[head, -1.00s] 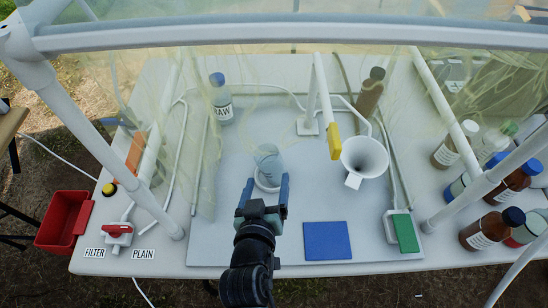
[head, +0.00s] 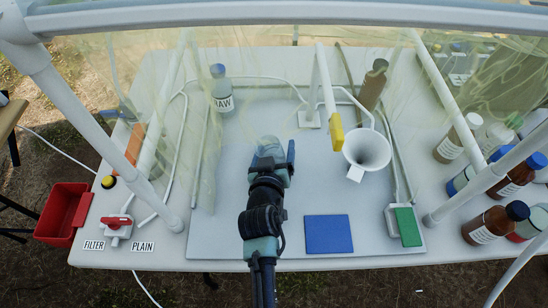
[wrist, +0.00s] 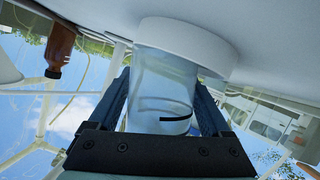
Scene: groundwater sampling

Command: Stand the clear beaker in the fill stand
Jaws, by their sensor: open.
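The clear beaker (wrist: 163,90) is pale blue-tinted with a short black mark. In the wrist view, which looks upside down, its lower end meets a low white round holder (wrist: 185,36) on the worktop. I cannot be sure this holder is the fill stand. The beaker looks upright there. My gripper (wrist: 163,98) is open, with one dark blue finger on each side of the beaker; whether they touch it is unclear. In the head view my gripper (head: 271,156) reaches over mid-board, and hides most of the beaker and holder.
A white funnel (head: 367,150) and a yellow-tipped post (head: 336,132) stand to the right. A RAW bottle (head: 221,91) stands at the back left. A blue pad (head: 328,235) lies at front right. Brown bottles (head: 495,225) stand at the far right. Frame poles flank the board.

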